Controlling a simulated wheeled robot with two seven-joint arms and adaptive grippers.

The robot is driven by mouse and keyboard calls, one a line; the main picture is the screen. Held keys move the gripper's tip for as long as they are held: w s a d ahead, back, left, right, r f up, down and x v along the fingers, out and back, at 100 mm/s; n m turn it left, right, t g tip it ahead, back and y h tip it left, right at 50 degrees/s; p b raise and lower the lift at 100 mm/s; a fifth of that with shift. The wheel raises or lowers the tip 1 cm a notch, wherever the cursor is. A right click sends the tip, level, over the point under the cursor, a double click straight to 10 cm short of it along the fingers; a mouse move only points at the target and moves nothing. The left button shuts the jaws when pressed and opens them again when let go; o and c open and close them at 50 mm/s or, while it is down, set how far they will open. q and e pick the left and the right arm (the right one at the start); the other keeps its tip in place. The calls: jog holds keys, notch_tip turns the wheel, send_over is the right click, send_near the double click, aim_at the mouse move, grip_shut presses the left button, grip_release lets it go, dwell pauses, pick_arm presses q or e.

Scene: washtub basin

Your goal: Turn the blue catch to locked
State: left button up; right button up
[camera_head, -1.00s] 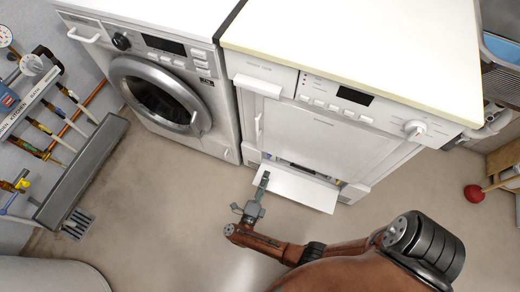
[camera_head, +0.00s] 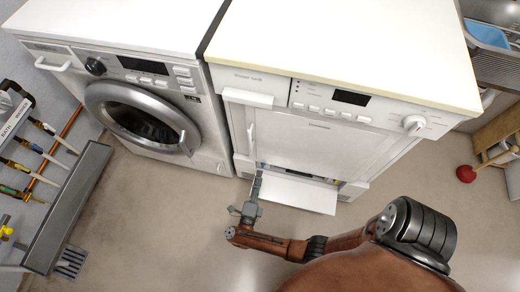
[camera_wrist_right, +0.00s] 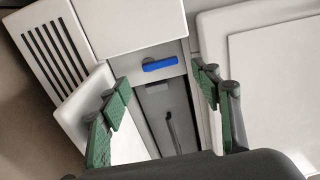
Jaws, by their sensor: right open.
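The blue catch (camera_wrist_right: 160,63) is a small blue bar on a grey panel in the right wrist view. It lies nearly crosswise in that picture, slightly tilted. My right gripper (camera_wrist_right: 165,100) is open, with its green-padded fingers to either side of the catch's line and apart from it. In the head view my right gripper (camera_head: 254,188) reaches into the low opening at the bottom of the right-hand machine (camera_head: 320,140), by the folded-down white flap (camera_head: 300,192). The catch is too small to make out there. My left gripper is not in view.
A washing machine (camera_head: 120,95) with a round door stands to the left. Pipes and a grey trough (camera_head: 68,208) are at the left wall. The floor before the machines is clear.

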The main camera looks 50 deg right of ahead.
jog(key=x, duration=0.5)
jog(key=shift+b, duration=0.35)
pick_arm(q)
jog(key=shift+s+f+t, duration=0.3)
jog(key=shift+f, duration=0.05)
pick_arm(e)
jog(key=shift+c, duration=0.7)
jog(key=c, duration=1)
